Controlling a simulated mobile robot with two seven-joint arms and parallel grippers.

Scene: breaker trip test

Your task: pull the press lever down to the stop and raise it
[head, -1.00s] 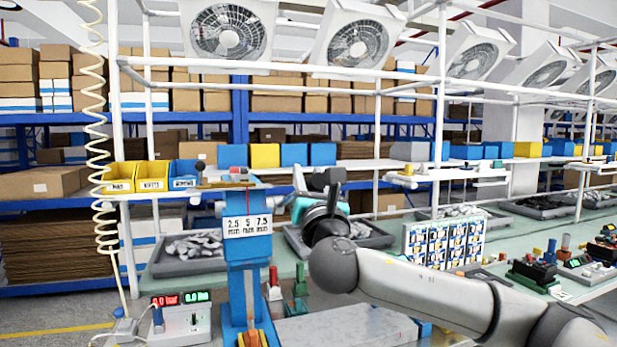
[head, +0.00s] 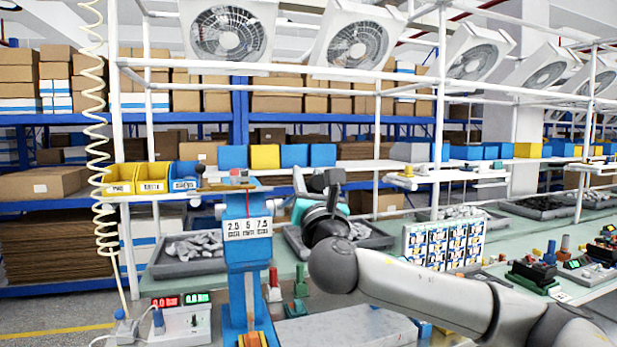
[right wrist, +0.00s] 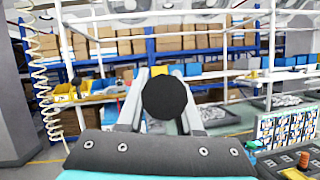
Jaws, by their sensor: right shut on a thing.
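The blue press (head: 246,265) stands at the front of the bench, left of centre in the head view, with a white label (head: 247,227) on its column. My right gripper (head: 316,184) is right of the press head, seen partly from behind, so its fingertips are hard to make out. In the right wrist view my right gripper (right wrist: 162,100) is shut on a round black knob (right wrist: 166,97), which sits between the two pale fingers. I take it as the press lever's knob; the rest of the lever is hidden. My left gripper is not in view.
A meter box (head: 180,322) with red and green displays stands left of the press. A grey parts tray (head: 368,240) lies behind my arm. A breaker rack (head: 444,243) stands to the right. A coiled cord (head: 98,130) hangs at the left.

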